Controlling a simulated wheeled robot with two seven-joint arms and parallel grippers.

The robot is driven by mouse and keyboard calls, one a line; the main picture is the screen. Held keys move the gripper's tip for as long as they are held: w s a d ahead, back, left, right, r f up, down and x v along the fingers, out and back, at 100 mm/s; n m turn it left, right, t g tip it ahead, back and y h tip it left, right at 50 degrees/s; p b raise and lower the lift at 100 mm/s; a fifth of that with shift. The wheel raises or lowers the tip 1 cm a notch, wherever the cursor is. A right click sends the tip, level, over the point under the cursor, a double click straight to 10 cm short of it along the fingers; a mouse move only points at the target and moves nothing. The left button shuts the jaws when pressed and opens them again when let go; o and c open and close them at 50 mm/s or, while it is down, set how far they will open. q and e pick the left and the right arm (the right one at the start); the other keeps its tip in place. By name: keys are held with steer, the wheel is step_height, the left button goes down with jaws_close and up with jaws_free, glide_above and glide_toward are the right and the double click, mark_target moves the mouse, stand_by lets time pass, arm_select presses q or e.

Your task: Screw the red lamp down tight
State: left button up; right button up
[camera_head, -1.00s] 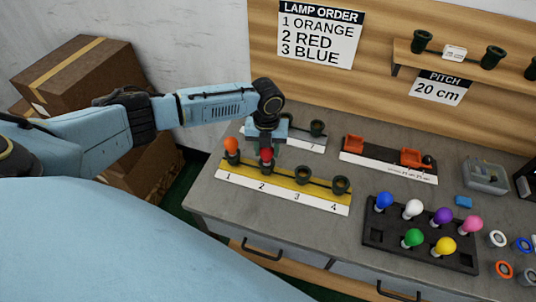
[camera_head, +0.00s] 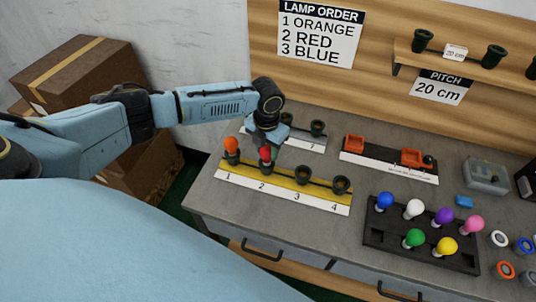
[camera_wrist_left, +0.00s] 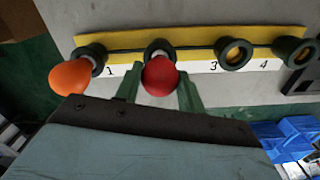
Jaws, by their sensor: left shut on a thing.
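The red lamp (camera_head: 265,153) stands at socket 2 of the yellow strip (camera_head: 318,200). My left gripper (camera_head: 264,146) is shut on it from above; in the left wrist view the red lamp (camera_wrist_left: 160,77) sits between the two green fingers (camera_wrist_left: 160,90). Its lower end meets the dark socket 2 (camera_wrist_left: 158,48), and how deep it sits cannot be told. The orange lamp (camera_head: 231,144) stands in socket 1. Sockets 3 (camera_head: 303,173) and 4 (camera_head: 340,184) are empty. My right gripper is not in view.
A black tray (camera_head: 374,238) to the right holds blue, white, purple, pink, green and yellow lamps. Behind the strip are another socket strip (camera_head: 312,143) and a stand with orange parts (camera_head: 410,157). A sign (camera_head: 320,32) lists orange, red, blue.

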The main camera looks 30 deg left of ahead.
arm_select(q)
steer(key=m, duration=0.4)
steer(key=shift+b, duration=0.3)
steer(key=o, duration=0.9)
